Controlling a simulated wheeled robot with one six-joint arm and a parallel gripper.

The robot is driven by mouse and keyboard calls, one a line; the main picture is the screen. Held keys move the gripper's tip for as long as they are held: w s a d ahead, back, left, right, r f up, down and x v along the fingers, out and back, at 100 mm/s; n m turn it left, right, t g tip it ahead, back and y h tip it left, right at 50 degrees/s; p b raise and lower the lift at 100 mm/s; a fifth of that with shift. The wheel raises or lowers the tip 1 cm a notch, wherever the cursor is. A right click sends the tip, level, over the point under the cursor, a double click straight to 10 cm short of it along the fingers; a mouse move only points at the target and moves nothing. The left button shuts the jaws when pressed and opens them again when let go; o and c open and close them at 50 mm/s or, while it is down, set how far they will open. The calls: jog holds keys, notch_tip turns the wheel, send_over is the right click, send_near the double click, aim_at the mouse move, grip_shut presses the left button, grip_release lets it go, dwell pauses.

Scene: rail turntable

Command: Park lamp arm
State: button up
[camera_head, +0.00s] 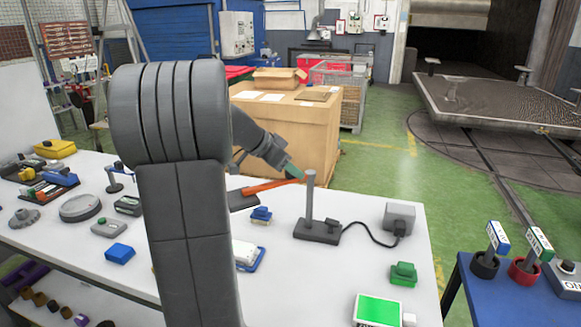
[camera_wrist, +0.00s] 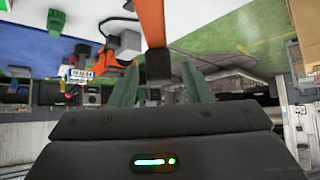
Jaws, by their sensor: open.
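The lamp stands on the white table as a grey post (camera_head: 311,195) on a dark base (camera_head: 317,232). Its orange lamp arm (camera_head: 269,187) reaches left from the post to a flat dark head (camera_head: 243,199). My gripper (camera_head: 294,171) is just above the orange arm, near the post. In the wrist view, my gripper (camera_wrist: 160,84) is open, one green finger on each side. The orange arm (camera_wrist: 152,25) comes down from the top and ends in a dark block (camera_wrist: 159,66) around the gap between the fingertips. I cannot tell whether they touch it.
A cable runs from the lamp base to a grey box (camera_head: 399,218). A small blue item (camera_head: 261,215), a green block (camera_head: 403,274) and a green-screened device (camera_head: 378,309) lie on the table. A blue stand with labelled levers (camera_head: 497,235) is at right. My own arm hides the table's middle-left.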

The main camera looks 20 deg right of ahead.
jog(key=shift+f, duration=0.1)
grip_shut()
